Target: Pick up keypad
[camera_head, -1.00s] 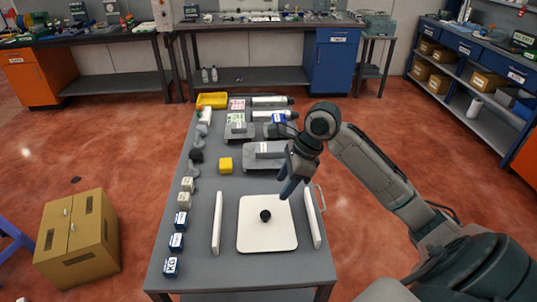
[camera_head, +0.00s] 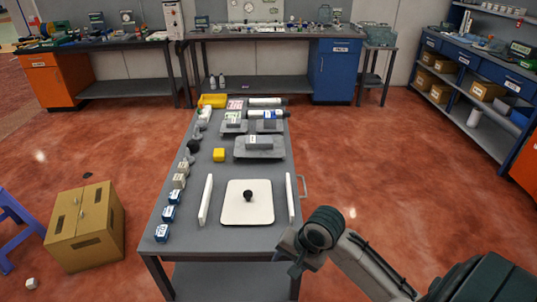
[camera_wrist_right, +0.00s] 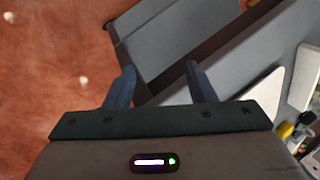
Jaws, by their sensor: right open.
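I cannot tell for sure which thing is the keypad. A small flat panel with a pink-red pattern (camera_head: 235,104) lies at the far end of the grey table (camera_head: 215,170), and a green-and-white piece (camera_head: 232,116) lies just in front of it. Both are too small to read. My right gripper (camera_head: 296,268) is at the near right corner of the table, far from these pieces. In the right wrist view its two fingers (camera_wrist_right: 160,86) are apart with nothing between them. My left gripper does not show.
Several small labelled cubes (camera_head: 168,213) line the left edge. A cardboard box (camera_head: 85,225) stands left.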

